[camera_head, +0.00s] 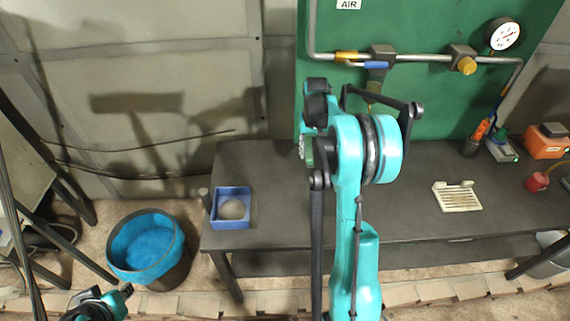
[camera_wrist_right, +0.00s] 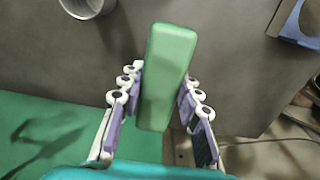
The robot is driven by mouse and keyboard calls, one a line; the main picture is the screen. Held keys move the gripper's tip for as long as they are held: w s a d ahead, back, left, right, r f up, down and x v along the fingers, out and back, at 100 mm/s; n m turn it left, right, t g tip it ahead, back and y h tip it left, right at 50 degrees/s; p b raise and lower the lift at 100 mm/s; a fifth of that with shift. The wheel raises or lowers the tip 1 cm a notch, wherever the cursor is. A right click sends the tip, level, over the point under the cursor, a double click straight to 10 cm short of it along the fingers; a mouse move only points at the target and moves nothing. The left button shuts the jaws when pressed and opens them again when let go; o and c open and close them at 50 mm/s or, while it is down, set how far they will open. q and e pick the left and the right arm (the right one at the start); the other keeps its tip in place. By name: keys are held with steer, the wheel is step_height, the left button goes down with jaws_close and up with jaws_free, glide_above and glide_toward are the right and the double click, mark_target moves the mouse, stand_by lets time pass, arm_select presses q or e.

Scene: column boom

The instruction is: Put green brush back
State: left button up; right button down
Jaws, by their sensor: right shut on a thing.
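The green brush (camera_wrist_right: 170,60) shows in the right wrist view as a plain green block between the fingers of my right gripper (camera_wrist_right: 162,82). The gripper is shut on it and holds it over the dark grey tabletop (camera_head: 290,210). No bristles show. In the head view the right arm hides most of the gripper, near the table's back edge by the green panel. A metal cup (camera_wrist_right: 88,6) is partly cut off at the top of the wrist view. My left gripper (camera_head: 118,298) is at the bottom left, cut off, and its jaws cannot be made out.
A blue box (camera_head: 231,221) stands at the table's left end. A blue-lined bin (camera_head: 178,235) stands on the floor further left. A cream slotted block (camera_head: 457,197), an orange device (camera_head: 545,141) and tools are at the right. The pipe (camera_head: 425,57) runs along the panel.

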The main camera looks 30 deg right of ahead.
steer(key=shift+w+d, duration=0.2)
steer(key=shift+d, duration=0.3)
steer(key=b, duration=0.2)
glide_above(285, 163)
step_height(285, 163, down, 7)
steer(key=shift+w+d+r, duration=0.1)
step_height(285, 163, down, 3)
steer(key=shift+f+b, duration=0.15)
steer(key=shift+b, duration=0.55)
steer(key=shift+f, duration=0.4)
